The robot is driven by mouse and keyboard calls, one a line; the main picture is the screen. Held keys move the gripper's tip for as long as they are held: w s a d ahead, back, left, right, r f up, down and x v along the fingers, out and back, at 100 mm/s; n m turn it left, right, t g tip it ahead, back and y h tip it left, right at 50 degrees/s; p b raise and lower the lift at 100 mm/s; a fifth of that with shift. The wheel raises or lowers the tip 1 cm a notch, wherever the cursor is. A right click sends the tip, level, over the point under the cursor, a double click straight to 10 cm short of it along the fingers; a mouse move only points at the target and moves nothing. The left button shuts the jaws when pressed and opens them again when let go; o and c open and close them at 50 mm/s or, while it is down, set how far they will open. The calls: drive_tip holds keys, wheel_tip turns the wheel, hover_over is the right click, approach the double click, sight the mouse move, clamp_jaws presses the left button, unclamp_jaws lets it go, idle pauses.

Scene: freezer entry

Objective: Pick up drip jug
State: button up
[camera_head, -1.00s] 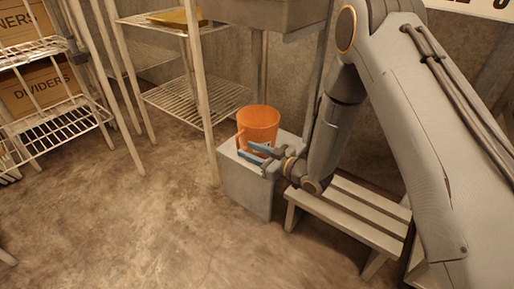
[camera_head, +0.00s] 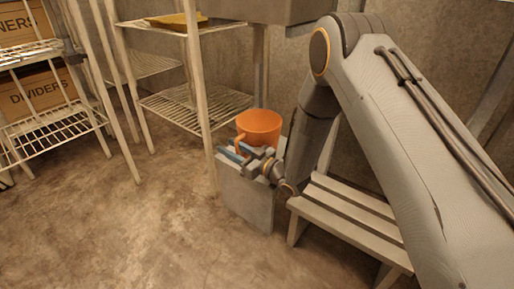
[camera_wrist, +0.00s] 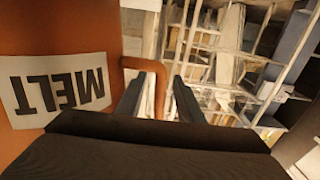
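The drip jug (camera_head: 259,124) is an orange, open-topped vessel standing upright on a grey block (camera_head: 246,200). In the wrist view the jug (camera_wrist: 60,38) fills the left side, with a white "MELT" label (camera_wrist: 60,90) upside down. Its handle (camera_wrist: 158,72) sticks out to the right and bends down into the gap between my fingers. My gripper (camera_head: 240,154) is at the jug's handle side in the head view. In the wrist view my gripper (camera_wrist: 157,100) has its fingers spread, one on each side of the handle. I cannot tell whether either finger touches it.
A slatted bench (camera_head: 350,215) stands right of the block, under my arm. A wire shelf (camera_head: 200,104) stands behind on the left, its post close to the block. Boxes marked "DIVIDERS" (camera_head: 36,92) sit on a rack at far left. The floor (camera_head: 130,230) in front is clear.

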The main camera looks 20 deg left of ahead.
drive_tip(key=shift+w+a, duration=0.2)
drive_tip(key=shift+a, duration=0.3)
clamp_jaws()
idle(0.9)
drive_tip(key=shift+r, duration=0.1)
